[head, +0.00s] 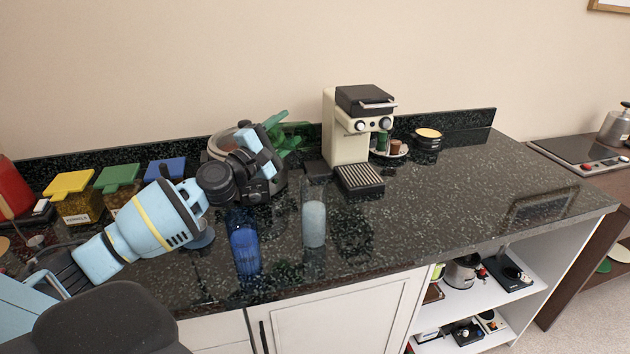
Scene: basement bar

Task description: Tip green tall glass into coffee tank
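A cream and black coffee machine (347,140) stands upright at the back of the dark stone counter; I cannot make out which part is its coffee tank. A translucent green thing (290,137), possibly the green tall glass, shows by the wall left of the machine. It is partly hidden by my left gripper (265,152), so its shape and tilt are unclear. The gripper reaches in from the left over the counter, with its fingers beside the green thing. I cannot tell whether they touch or hold it. My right gripper is out of view.
A blue glass (245,250) and a pale glass (314,222) stand near the front edge. Yellow-lidded (70,184), green-lidded (118,178) and blue-lidded containers line the left back. A round vessel (217,145) is partly behind my gripper. The counter's right side is clear.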

